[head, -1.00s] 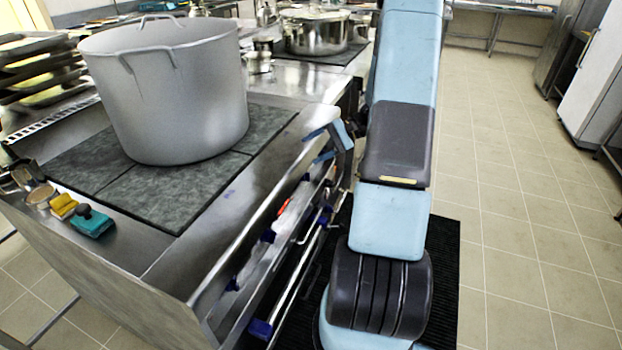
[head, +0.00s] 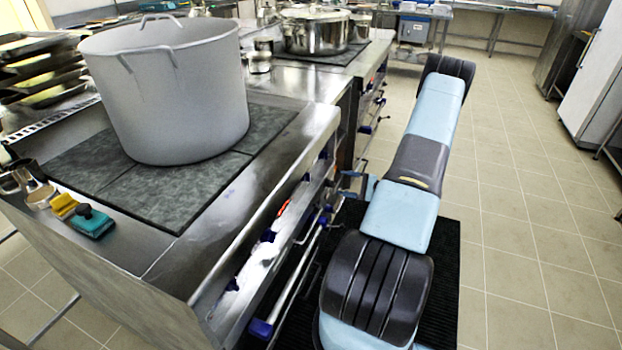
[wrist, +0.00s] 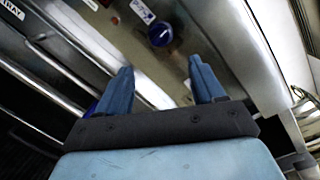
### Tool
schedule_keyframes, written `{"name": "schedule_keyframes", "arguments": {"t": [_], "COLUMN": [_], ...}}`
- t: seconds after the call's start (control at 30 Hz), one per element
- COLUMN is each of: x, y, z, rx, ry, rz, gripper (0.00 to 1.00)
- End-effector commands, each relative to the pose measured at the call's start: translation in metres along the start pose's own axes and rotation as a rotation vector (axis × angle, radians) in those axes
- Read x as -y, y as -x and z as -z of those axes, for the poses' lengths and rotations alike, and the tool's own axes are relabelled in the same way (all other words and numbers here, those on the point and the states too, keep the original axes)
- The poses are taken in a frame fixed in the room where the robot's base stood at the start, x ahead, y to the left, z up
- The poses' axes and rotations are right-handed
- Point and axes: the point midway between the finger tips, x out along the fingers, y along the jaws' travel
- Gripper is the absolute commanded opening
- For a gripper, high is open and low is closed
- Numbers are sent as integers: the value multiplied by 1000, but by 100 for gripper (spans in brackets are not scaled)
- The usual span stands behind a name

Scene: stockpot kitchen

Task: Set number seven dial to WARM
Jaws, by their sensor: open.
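A round blue dial (wrist: 160,34) sits on the metal front panel in the wrist view, ahead of my gripper (wrist: 163,82). A white label (wrist: 142,11) is beside it, but its writing is too small to read, so I cannot tell whether this is number seven. My gripper's two blue fingers are spread apart with nothing between them, and the dial lies beyond the gap, apart from them. In the head view several blue dials, one at the near corner (head: 261,328), line the counter's side; their numbers are not readable.
A large grey stockpot (head: 170,95) stands on the dark hob plates (head: 95,160). A steel pot (head: 315,32) stands farther back. Metal rails (wrist: 45,75) run along the panel beside my fingers. The tiled floor (head: 530,240) at right is clear.

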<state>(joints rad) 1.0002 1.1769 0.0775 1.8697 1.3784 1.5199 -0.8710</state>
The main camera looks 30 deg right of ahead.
Motion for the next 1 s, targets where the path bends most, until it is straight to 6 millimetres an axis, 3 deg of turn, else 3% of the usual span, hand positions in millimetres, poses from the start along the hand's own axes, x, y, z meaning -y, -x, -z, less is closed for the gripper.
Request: {"name": "schedule_keyframes", "arguments": {"t": [0.6,0.8,1.0], "x": [0,0,0], "y": [-102,-123,-130], "z": [-1,-1,0], "rx": [3,1,0], "ry": [0,0,0], "rz": [-3,-3,-2], "gripper": [68,68,68]}}
